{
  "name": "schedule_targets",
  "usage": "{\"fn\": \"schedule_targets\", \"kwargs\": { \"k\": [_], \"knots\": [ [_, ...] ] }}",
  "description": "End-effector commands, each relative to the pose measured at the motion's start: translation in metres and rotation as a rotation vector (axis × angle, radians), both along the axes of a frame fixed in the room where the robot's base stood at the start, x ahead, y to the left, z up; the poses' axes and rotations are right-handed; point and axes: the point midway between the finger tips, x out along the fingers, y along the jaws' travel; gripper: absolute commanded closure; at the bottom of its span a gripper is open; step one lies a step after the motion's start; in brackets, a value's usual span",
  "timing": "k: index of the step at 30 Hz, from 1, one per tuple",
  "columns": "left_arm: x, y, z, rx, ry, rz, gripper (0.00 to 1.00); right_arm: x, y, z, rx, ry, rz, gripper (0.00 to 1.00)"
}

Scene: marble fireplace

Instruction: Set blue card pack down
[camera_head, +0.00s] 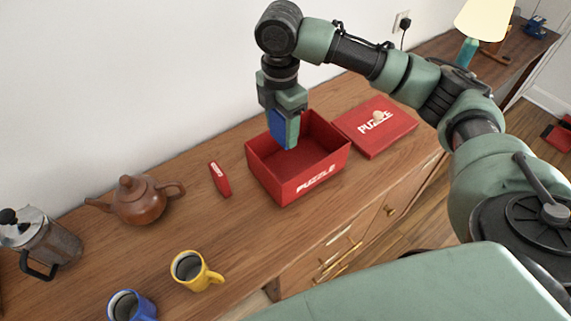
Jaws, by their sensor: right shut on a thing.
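The blue card pack (279,128) is held upright in my right gripper (284,112), which is shut on it. The pack hangs over the open red puzzle box (304,181), and its lower end overlaps the box opening in the picture. I cannot tell whether it touches the box floor. The box stands on the wooden sideboard, and the part of its inside that I see looks empty. My left gripper is not in view.
A red card pack (220,179) lies left of the box.

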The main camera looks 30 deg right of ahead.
Motion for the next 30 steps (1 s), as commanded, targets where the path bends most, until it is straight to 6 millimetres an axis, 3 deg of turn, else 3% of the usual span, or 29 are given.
{"fn": "schedule_targets", "kwargs": {
  "k": [3, 9, 24, 30],
  "knots": [
    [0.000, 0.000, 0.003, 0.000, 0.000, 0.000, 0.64, -0.002, -0.001, -0.033, -0.002, 0.005, -0.002, 0.86],
    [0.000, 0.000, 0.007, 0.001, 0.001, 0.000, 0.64, -0.001, 0.000, -0.079, -0.001, 0.003, -0.002, 0.86],
    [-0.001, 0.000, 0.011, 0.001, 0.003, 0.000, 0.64, 0.000, 0.000, -0.138, 0.000, 0.001, -0.002, 0.86],
    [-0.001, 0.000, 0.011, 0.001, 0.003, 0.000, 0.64, 0.000, 0.000, -0.142, 0.000, -0.002, -0.002, 0.86]
  ]
}}
